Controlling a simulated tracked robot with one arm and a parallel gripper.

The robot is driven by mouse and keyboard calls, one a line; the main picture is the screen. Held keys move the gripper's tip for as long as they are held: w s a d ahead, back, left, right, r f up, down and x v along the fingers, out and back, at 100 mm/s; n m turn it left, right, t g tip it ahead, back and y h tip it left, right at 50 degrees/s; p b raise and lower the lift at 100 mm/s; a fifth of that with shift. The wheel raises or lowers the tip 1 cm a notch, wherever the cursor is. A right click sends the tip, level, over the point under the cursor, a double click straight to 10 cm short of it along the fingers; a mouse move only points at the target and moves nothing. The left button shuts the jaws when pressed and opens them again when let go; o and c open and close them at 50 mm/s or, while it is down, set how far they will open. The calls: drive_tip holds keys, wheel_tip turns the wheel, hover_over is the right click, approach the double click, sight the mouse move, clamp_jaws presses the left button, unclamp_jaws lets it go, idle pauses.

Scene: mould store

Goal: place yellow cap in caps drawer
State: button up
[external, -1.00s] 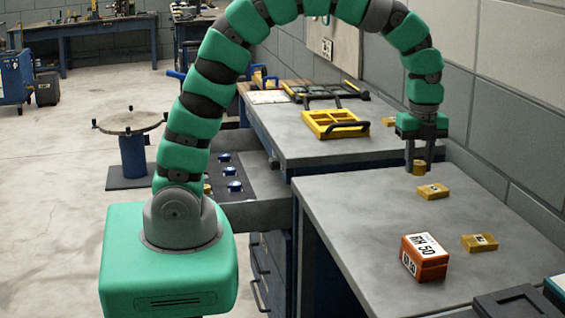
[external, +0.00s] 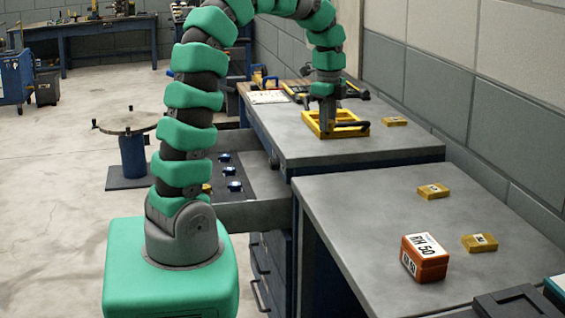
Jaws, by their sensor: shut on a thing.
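My gripper (external: 328,128) is shut and points down, in front of or over the yellow tray (external: 361,131) on the far bench; I cannot tell its height. The yellow cap in its jaws cannot be made out against the yellow tray and dark fingers. The open drawer (external: 262,213) stands out to the left of the far bench. Several blue caps and a bit of yellow (external: 207,188) show in it, partly hidden by my arm.
Yellow blocks (external: 433,191) (external: 479,242) and an orange labelled box (external: 425,258) sit on the near bench (external: 350,215). Another yellow block (external: 395,121) lies at the back of the far bench (external: 300,150). A round-topped blue stand (external: 132,155) is left of the drawer.

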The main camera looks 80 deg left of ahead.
drive_tip(key=s+a+n+b, duration=0.2)
drive_tip(key=s+a+n, duration=0.3)
drive_tip(key=s+a, duration=0.6)
drive_tip(key=n+b, duration=0.2)
drive_tip(key=n, duration=0.2)
hover_over(225, 201)
drive_tip(key=d, duration=0.6)
drive_tip(key=f, duration=0.8)
drive_tip(key=f+b, duration=0.1)
drive_tip(key=f, duration=1.4)
drive_tip(key=shift+s+a+f+b, duration=0.15)
drive_tip(key=shift+s+b, duration=0.15)
drive_tip(key=shift+b, duration=0.05)
drive_tip(key=shift+f+b, duration=0.45)
drive_tip(key=shift+f, duration=2.35)
drive_tip(key=o, duration=0.9)
drive_tip(key=shift+f, duration=0.1)
